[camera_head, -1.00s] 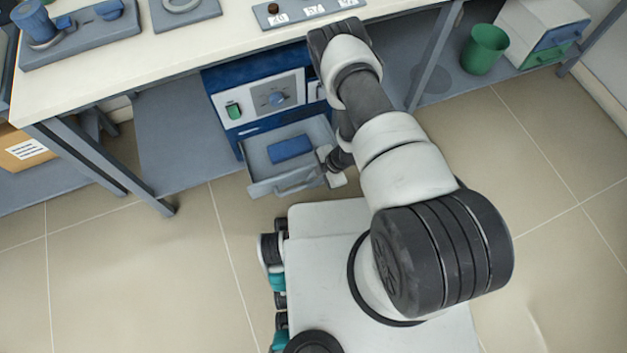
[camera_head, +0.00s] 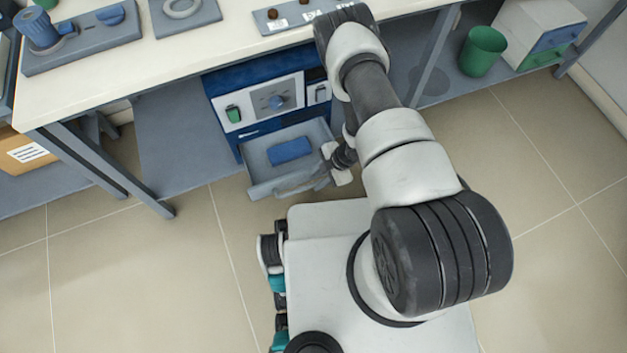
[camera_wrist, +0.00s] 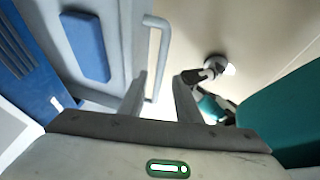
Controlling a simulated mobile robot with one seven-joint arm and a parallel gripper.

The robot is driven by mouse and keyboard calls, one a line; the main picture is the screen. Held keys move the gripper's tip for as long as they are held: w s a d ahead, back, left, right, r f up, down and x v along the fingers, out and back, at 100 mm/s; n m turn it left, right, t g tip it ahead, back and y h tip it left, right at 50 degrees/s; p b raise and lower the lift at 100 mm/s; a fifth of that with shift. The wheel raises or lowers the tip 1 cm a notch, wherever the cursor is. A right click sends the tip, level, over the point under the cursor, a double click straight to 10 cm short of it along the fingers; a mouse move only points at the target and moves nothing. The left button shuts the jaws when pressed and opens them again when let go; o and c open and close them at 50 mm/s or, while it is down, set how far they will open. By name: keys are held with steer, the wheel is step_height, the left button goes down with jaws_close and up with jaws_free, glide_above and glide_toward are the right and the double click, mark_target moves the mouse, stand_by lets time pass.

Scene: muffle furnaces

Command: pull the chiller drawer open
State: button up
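The chiller (camera_head: 262,101) is a blue box with a white front panel, on the shelf under the bench. Its grey drawer (camera_head: 258,172) stands pulled out toward me, with a blue block (camera_head: 289,150) inside; the block also shows in the wrist view (camera_wrist: 86,45). The drawer's grey bar handle (camera_wrist: 153,45) is on its front. My gripper (camera_wrist: 160,76) is at the handle's near end, its two fingers apart. The handle's end appears between the fingers, close to the left one; I cannot tell whether they touch. In the head view, my gripper (camera_head: 306,182) partly covers the handle.
The bench top (camera_head: 225,52) overhangs the chiller. A bench leg (camera_head: 112,168) stands to the left and another (camera_head: 433,55) to the right. A green bin (camera_head: 482,51) and a white drawer unit (camera_head: 540,30) are at the right. The floor (camera_head: 130,270) at left is clear.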

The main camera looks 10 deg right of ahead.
steer(key=w+p+v, duration=0.1)
steer(key=p+v, duration=0.2)
steer(key=v, duration=1)
steer(key=shift+s+r, duration=0.2)
steer(key=shift+s, duration=0.3)
